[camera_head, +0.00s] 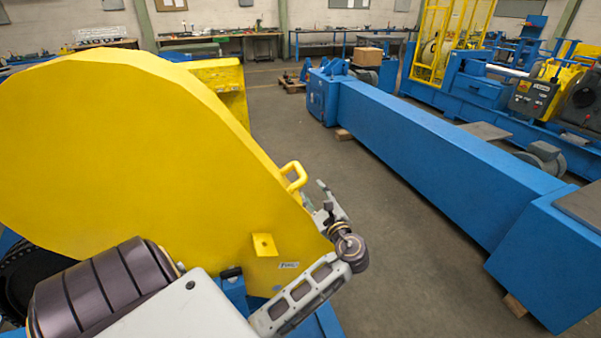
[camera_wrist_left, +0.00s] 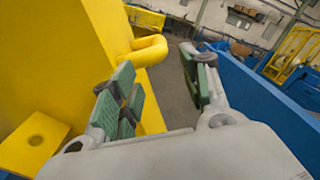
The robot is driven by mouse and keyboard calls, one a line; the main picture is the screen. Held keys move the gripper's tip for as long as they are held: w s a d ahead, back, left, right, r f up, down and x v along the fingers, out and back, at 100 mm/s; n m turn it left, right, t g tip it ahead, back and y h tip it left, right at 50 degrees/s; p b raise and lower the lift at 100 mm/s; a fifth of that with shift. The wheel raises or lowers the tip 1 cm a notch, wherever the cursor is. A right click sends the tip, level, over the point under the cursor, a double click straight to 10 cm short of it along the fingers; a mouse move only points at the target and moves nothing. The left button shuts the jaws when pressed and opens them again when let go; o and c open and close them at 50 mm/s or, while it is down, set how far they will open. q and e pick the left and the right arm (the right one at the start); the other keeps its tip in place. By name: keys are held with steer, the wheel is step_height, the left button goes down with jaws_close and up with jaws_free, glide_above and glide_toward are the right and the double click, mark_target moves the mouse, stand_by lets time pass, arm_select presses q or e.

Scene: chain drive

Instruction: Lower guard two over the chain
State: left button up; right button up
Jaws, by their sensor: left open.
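A large yellow guard (camera_head: 150,150) with a rounded top fills the left of the head view; a small label sits low on its side, too small to read surely. Its yellow loop handle (camera_head: 294,176) sticks out from the sloping edge. The handle also shows in the left wrist view (camera_wrist_left: 148,50), beyond the fingertips. My left gripper (camera_head: 329,208) is beside the guard's sloping edge, just below the handle. In the wrist view its green-padded fingers (camera_wrist_left: 160,88) are apart with nothing between them. My right gripper is out of view.
A yellow tab with a hole (camera_head: 264,245) stands on the guard's side near my left forearm. A long blue beam (camera_head: 440,150) runs along the right. Bare floor (camera_head: 380,240) lies between it and the guard. Workbenches (camera_head: 225,38) line the back wall.

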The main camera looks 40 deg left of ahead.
mark_target(301, 172)
arm_select(q)
steer(key=shift+x, duration=6.8)
steer(key=shift+c, duration=0.4)
jaws_close()
